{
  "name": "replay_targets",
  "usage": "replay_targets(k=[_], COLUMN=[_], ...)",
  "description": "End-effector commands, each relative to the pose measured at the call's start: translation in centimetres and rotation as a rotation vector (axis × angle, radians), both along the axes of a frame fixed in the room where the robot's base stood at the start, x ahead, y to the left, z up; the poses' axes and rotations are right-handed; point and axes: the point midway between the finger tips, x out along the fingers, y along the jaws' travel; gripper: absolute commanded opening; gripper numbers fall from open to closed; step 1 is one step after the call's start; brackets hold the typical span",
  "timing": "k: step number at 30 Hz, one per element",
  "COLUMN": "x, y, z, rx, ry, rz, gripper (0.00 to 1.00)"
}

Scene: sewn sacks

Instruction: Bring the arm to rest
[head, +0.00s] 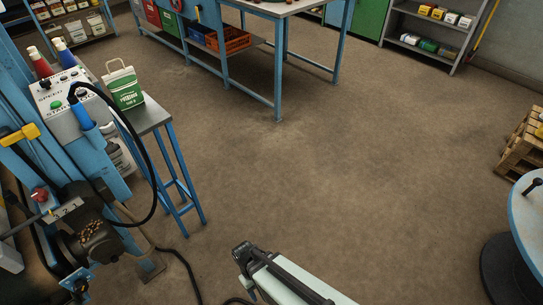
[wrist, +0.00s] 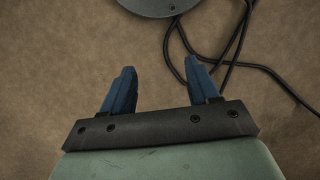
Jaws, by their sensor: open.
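My gripper (wrist: 159,80) shows in the wrist view with its two blue fingers spread apart. Nothing is between them, and bare brown floor lies behind. In the head view, part of my arm shows at the bottom centre, over the open floor and touching nothing that I can see.
A blue machine with a control box (head: 70,105) stands at the left, beside a small blue stand (head: 150,115) bearing a green-and-white bag (head: 123,88). A black cable (wrist: 235,45) lies on the floor. A round table (head: 528,215) and wooden pallet (head: 522,150) are at right. The middle floor is clear.

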Motion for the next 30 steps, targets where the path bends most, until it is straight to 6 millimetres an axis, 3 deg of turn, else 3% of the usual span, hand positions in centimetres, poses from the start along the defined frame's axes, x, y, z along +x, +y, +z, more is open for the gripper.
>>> replay_targets(k=[1, 6, 15, 24, 30], x=[-0.3, -1.3, -3.5, -5.9, -6.7], y=[-1.8, -6.3, -12.9, -17.8, -20.0], z=[-0.2, -1.2, -2.8, -4.2, -4.5], rx=[-0.011, -0.039, -0.073, -0.087, -0.083], ry=[0.013, 0.056, 0.130, 0.195, 0.216], rz=[-0.036, -0.141, -0.325, -0.509, -0.611], gripper=[0.60, 0.60, 0.60, 0.60, 0.60])
